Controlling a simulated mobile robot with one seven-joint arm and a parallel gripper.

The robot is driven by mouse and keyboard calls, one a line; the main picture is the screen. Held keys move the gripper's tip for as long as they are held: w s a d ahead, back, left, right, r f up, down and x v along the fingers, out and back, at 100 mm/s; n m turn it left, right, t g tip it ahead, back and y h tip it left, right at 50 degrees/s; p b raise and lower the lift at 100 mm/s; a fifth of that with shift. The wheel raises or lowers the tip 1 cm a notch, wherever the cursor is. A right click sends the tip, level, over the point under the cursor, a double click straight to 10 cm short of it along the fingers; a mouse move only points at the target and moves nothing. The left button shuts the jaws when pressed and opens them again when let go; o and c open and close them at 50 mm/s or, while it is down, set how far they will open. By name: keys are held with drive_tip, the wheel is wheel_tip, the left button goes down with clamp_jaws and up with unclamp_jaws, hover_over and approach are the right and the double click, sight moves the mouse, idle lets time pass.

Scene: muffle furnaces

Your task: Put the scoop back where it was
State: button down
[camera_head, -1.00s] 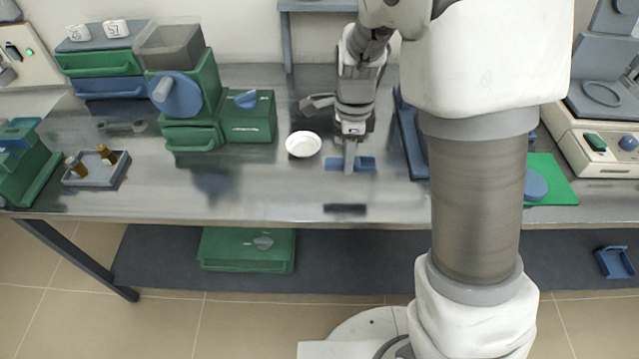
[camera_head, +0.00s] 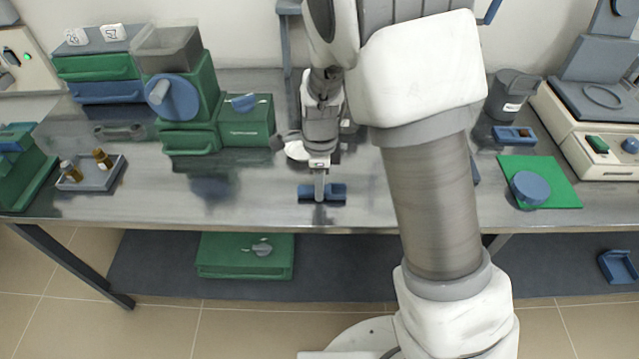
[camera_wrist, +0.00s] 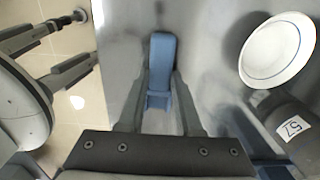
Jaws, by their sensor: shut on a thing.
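The blue scoop (camera_head: 336,192) is at the front edge area of the metal bench, low at or just above its surface; I cannot tell whether it touches. My gripper (camera_head: 319,198) points down and is shut on the scoop, with blue showing on both sides of the finger. In the wrist view the scoop (camera_wrist: 161,55) lies between the two fingers of my gripper (camera_wrist: 158,105), its long flat part pointing away from me.
A white dish (camera_head: 296,150) is just behind my gripper, partly hidden. It also shows in the wrist view (camera_wrist: 279,49), beside a grey container labelled 57 (camera_wrist: 289,126). A tray with bottles (camera_head: 92,182) stands left. A green mat (camera_head: 562,184) lies right.

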drive_tip(key=shift+f, duration=0.15)
drive_tip(key=c, duration=0.6)
unclamp_jaws()
wheel_tip(320, 180, up, 12)
drive_tip(key=f+p, duration=0.1)
drive_tip(key=p, duration=0.2)
drive_tip(key=s+d+r+n+t+y, duration=0.1)
drive_tip(key=s+d+r+n, duration=0.3)
drive_tip(key=r, duration=0.2)
drive_tip(key=s+d+r+n+t, duration=0.1)
drive_tip(key=s+d+r+n, duration=0.25)
drive_tip(key=r, duration=0.35)
drive_tip(key=s+d+r+n+t, duration=0.1)
drive_tip(key=s+n, duration=0.2)
drive_tip(key=s+d+r+n+t, duration=0.1)
drive_tip(key=s+d+n, duration=0.1)
drive_tip(key=s+n, duration=0.2)
drive_tip(key=s+d+r+n+t+h, duration=0.1)
drive_tip(key=s+d+n, duration=0.1)
drive_tip(key=s+n, duration=0.2)
drive_tip(key=shift+s+d+r+t, duration=0.1)
drive_tip(key=shift+d+r+t, duration=0.05)
drive_tip(key=shift+d+t, duration=0.15)
